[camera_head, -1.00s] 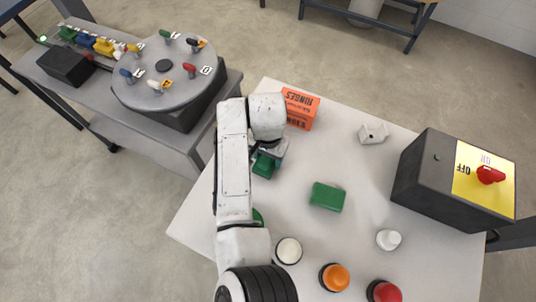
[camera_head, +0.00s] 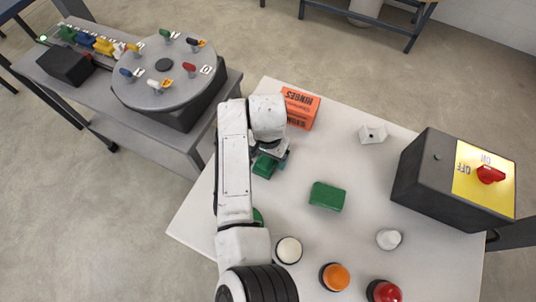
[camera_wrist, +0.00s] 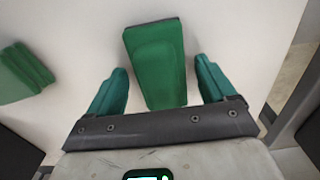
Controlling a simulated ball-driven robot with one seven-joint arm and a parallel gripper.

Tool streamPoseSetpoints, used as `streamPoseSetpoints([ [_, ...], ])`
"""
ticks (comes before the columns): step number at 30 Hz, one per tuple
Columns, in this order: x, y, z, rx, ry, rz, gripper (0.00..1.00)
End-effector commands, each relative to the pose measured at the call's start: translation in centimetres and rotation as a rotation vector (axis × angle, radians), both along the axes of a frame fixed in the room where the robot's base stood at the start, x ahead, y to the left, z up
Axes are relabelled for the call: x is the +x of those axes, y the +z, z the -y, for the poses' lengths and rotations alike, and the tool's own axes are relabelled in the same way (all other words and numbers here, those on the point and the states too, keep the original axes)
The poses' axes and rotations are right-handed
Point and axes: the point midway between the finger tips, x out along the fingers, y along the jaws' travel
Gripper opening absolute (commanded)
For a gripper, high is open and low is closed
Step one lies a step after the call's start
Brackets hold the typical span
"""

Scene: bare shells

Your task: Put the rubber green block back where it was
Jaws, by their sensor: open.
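One green block (camera_head: 264,167) lies on the white table at my gripper (camera_head: 270,160), left of the middle of the table. In the wrist view this block (camera_wrist: 155,62) lies between the two teal fingers of my gripper (camera_wrist: 160,70), with a gap on each side. The fingers are open and hold nothing. A second green block (camera_head: 327,196) lies on the table to the right, and it shows at the left edge of the wrist view (camera_wrist: 22,72). I cannot tell from the pictures which of the two is rubber.
An orange box (camera_head: 300,108) stands behind my gripper. A grey-white bracket (camera_head: 372,134), a white piece (camera_head: 389,239) and a black switch box (camera_head: 455,180) are to the right. White (camera_head: 289,250), orange (camera_head: 335,277) and red (camera_head: 384,291) buttons are in front. A turntable (camera_head: 165,85) stands left.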

Motion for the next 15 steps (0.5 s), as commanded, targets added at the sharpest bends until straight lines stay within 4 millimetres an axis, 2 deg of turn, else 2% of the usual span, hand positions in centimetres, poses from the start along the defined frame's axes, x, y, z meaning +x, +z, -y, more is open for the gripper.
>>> streamPoseSetpoints([
  [5,0.1,2.2,-0.1,0.001,-0.001,0.005,0.84],
  [15,0.1,9.0,0.0,0.003,-0.002,0.004,0.84],
])
